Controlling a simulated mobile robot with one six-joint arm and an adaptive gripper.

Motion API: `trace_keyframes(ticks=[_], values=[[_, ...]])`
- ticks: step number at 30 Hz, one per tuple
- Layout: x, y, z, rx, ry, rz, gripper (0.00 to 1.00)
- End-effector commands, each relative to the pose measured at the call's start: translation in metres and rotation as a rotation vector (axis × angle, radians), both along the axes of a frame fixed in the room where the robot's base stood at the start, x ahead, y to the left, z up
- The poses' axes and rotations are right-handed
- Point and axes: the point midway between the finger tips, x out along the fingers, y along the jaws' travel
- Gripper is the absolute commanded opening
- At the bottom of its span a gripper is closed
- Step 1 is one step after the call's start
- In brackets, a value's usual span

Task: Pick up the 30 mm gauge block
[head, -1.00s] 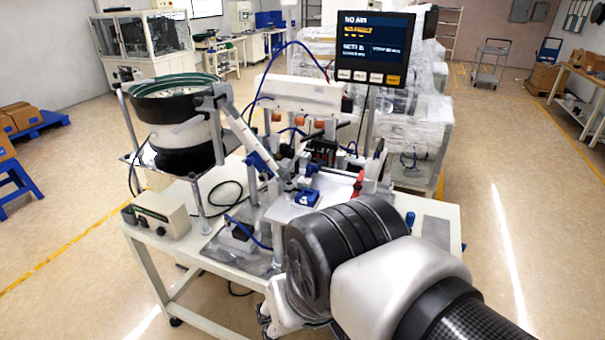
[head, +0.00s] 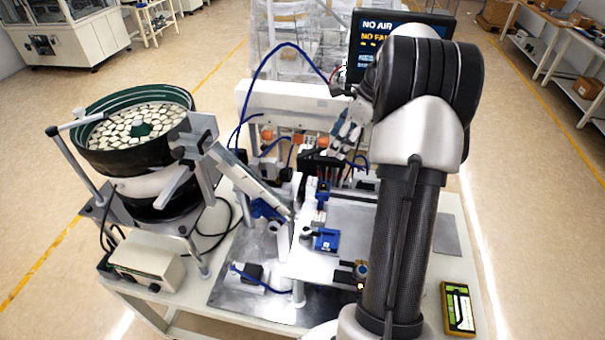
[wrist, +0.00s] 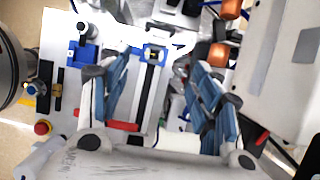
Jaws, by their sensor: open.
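I cannot pick out the 30 mm gauge block for certain in either view. A yellow-edged dark case or device (head: 458,308) lies at the right front of the bench in the head view; its contents are too small to read. My gripper (wrist: 160,66) is open in the wrist view, its two blue-padded fingers spread with nothing held between them. Below them show a dark slotted track and a small blue-framed part (wrist: 154,54). In the head view my arm hides part of the bench's right side.
The bowl feeder (head: 135,125) stands at the left, with its control box (head: 147,262) below. A blue fixture (head: 326,239) sits on the middle plate. The display (head: 375,28) stands at the back, partly behind my arm. A red button (wrist: 42,128) shows at the wrist view's left.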

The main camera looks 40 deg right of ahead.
Motion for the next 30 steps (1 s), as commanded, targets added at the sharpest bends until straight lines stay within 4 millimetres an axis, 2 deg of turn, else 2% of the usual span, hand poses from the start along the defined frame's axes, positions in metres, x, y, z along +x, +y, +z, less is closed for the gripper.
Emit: trace_keyframes(ticks=[5,15,19,26,30], values=[[0.006,0.002,-0.025,0.013,0.006,-0.019,0.58],[0.027,0.021,-0.093,0.011,0.006,-0.016,0.58],[0.033,0.026,-0.108,0.01,0.004,-0.016,0.58],[0.037,0.029,-0.118,0.008,0.003,-0.016,0.58],[0.042,0.036,-0.133,0.01,0.005,-0.015,0.58]])
